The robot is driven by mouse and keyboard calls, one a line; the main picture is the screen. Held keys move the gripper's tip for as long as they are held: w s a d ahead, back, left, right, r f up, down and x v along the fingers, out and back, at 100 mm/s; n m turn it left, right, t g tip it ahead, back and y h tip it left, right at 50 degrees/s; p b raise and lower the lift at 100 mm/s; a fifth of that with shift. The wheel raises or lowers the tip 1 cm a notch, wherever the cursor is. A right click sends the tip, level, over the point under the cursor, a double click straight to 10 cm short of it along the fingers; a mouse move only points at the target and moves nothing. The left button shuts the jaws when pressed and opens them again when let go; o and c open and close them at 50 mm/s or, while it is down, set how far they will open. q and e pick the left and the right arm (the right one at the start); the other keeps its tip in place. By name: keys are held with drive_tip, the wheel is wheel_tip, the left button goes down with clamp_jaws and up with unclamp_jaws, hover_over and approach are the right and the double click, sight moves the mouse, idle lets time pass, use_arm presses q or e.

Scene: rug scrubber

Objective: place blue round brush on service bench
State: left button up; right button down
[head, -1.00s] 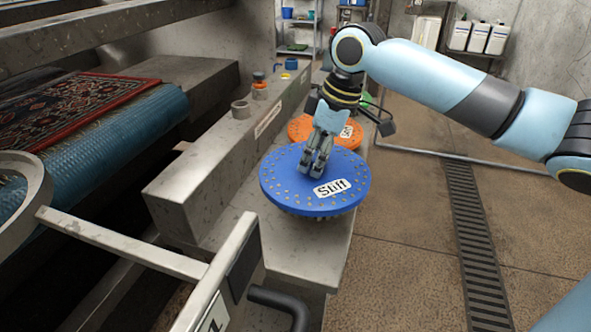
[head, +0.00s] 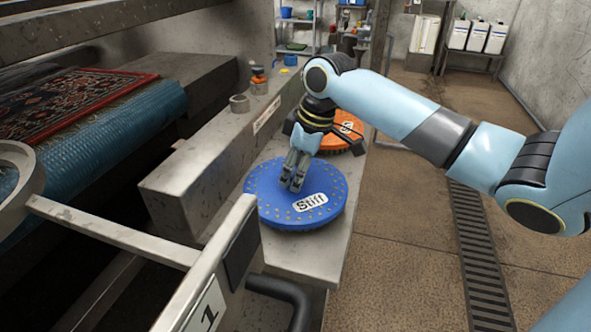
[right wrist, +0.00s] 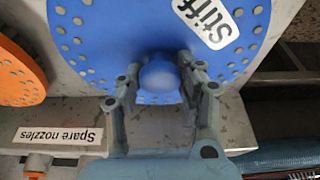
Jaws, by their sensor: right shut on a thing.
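The blue round brush (head: 270,205) is a flat disc with rows of holes and a white "Stiff" label. In the head view it lies low over the near part of the grey service bench (head: 322,262), and appears to rest on it; its underside is hidden. My right gripper (head: 292,184) comes down from above and is shut on the knob at the brush's centre. In the right wrist view the gripper's fingers (right wrist: 158,100) flank the round blue knob (right wrist: 160,76). My left gripper is not in view.
An orange round brush (head: 342,135) lies farther back on the bench. A raised metal ledge (head: 190,180) runs along the left, with a "Spare nozzles" label (right wrist: 58,136). Open floor lies to the right.

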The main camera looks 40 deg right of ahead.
sight(310, 187)
drive_tip(key=c, duration=0.8)
unclamp_jaws()
drive_tip(key=shift+c, duration=0.2)
drive_tip(key=p+v, duration=0.2)
drive_tip(key=v, duration=1)
drive_tip(key=shift+p, duration=0.35)
drive_tip(key=shift+s, duration=0.1)
